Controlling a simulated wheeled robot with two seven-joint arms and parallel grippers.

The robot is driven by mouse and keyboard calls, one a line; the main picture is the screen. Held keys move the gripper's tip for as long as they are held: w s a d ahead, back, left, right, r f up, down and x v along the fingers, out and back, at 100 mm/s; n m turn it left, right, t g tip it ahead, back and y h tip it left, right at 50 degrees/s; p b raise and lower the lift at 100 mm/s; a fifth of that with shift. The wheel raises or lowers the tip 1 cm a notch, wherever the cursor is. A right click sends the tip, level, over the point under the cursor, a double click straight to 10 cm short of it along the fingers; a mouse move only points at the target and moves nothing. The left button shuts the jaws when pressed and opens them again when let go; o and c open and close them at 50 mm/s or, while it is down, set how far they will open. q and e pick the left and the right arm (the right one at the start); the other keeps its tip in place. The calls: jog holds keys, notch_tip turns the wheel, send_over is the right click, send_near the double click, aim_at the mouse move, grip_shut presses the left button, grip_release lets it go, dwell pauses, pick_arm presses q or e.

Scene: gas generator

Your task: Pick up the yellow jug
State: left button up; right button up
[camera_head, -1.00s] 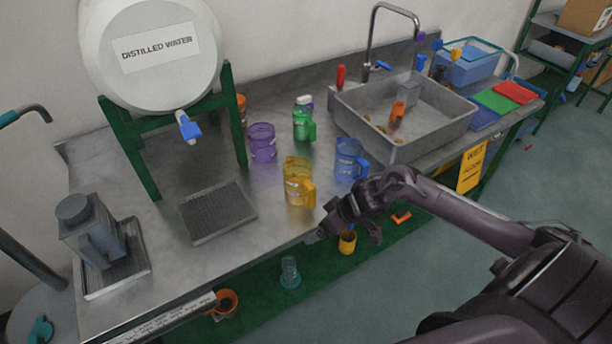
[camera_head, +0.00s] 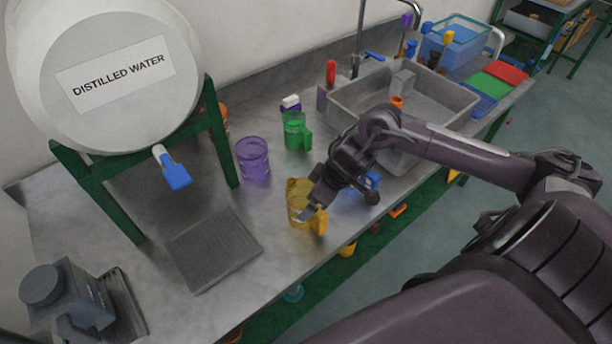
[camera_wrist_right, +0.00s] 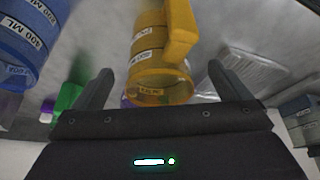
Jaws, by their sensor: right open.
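The yellow jug (camera_head: 298,203) stands on the steel counter, its handle towards the front right. In the right wrist view the yellow jug (camera_wrist_right: 158,62) lies in line with the gap between the fingers, with its handle towards the upper right. My right gripper (camera_head: 325,205) is at the jug's right side in the head view and covers part of it. In the wrist view the right gripper (camera_wrist_right: 158,85) is open, one finger to each side of the jug, with visible space beside each finger. My left gripper is not in view.
A blue jug (camera_wrist_right: 28,42) stands close beside the yellow one, mostly hidden by my arm in the head view. A purple jug (camera_head: 253,158) and a green jug (camera_head: 296,132) stand behind. A grate (camera_head: 212,250) lies left; the sink (camera_head: 440,125) is right.

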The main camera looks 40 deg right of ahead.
aim_at(307, 202)
jog(key=x, duration=0.3)
jog(key=shift+w+a+f+p, duration=0.1)
jog(key=shift+w+f+p, duration=0.05)
jog(key=shift+w+p, duration=0.35)
jog(key=shift+x, duration=1.1)
jog(key=c, duration=1.1)
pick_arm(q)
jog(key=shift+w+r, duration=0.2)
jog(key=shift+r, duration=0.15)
